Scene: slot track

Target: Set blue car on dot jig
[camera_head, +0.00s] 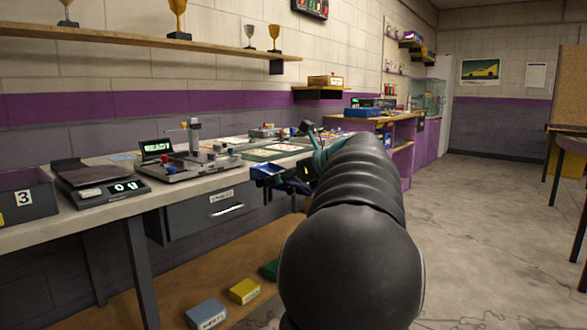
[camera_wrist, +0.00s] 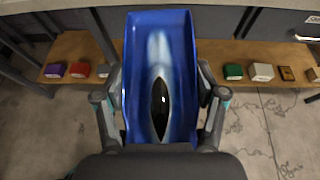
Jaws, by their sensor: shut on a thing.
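The blue car (camera_wrist: 161,80) is between the two fingers of my gripper (camera_wrist: 162,105) in the wrist view. It is a glossy blue wedge with a dark pointed canopy. My gripper is shut on its sides. In the head view the blue car (camera_head: 268,172) shows in front of the bench edge, clear of the bench top, with my arm hiding much of the gripper. A grey jig-like fixture (camera_head: 190,165) with a post, a red knob and small parts stands on the bench to the left. I cannot make out a dot on it.
A scale (camera_head: 100,185) and a bin marked 3 (camera_head: 25,197) stand left of the fixture. A drawer (camera_head: 208,211) hangs under the bench. Several small boxes lie on the lower shelf (camera_wrist: 265,52). The floor (camera_head: 480,230) at right is open.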

